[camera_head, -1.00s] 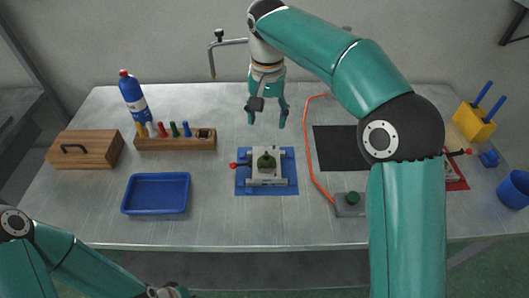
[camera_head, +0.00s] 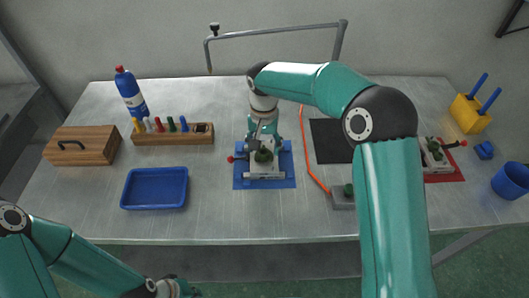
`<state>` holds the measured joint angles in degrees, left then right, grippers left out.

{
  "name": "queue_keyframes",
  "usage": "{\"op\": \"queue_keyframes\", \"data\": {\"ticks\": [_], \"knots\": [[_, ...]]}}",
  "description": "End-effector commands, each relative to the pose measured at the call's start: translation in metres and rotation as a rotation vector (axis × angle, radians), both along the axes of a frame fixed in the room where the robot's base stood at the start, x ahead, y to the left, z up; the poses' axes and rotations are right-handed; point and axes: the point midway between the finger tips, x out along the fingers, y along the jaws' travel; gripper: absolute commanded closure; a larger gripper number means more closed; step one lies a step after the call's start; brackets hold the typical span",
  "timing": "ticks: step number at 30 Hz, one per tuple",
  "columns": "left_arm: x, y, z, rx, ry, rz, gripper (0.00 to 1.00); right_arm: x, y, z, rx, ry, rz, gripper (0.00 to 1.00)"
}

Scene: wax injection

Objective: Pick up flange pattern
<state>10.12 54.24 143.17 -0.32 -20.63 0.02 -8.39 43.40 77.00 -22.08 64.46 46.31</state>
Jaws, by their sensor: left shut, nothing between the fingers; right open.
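A green part, which looks like the flange pattern (camera_head: 263,156), sits in a pale metal die (camera_head: 264,171) on a blue mat (camera_head: 243,184) near the middle of the table. My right gripper (camera_head: 263,143) points down just above and behind the green part, its fingers spread. I cannot tell whether they touch it. My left gripper (camera_head: 172,289) is at the bottom edge, in front of the table and far from the die. It is shut and empty, and mostly cut off by the frame.
A blue tray (camera_head: 155,204), wooden box (camera_head: 84,158), tool rack (camera_head: 174,140) and blue bottle (camera_head: 130,94) stand at left. At right are a black mat (camera_head: 327,145), a red mat (camera_head: 450,171) with a second fixture, a blue cup (camera_head: 512,180) and a yellow holder (camera_head: 468,114).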

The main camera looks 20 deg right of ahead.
Motion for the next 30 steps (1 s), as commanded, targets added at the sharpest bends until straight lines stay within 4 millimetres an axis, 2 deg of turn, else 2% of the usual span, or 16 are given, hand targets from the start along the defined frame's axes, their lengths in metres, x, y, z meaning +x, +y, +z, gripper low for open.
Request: {"op": "queue_keyframes", "data": {"ticks": [6,13,21,23,30], "knots": [[0.0,0.0,0.006,0.0,0.0,0.0,1.0,0.0,0.0,-0.021,0.0,0.0,0.0,0.38],[0.0,0.0,0.005,0.0,0.0,0.0,1.0,0.001,0.0,-0.022,0.0,-0.001,0.0,0.4],[0.0,0.0,0.005,0.0,0.0,0.0,1.0,0.001,0.0,-0.022,0.0,-0.001,0.0,0.85],[0.0,0.0,0.005,0.0,0.0,0.0,1.0,0.001,0.0,-0.022,0.0,-0.001,0.001,0.93],[0.0,0.0,0.005,0.0,0.0,0.0,1.0,0.001,0.001,-0.021,0.0,-0.001,0.001,0.94]]}}
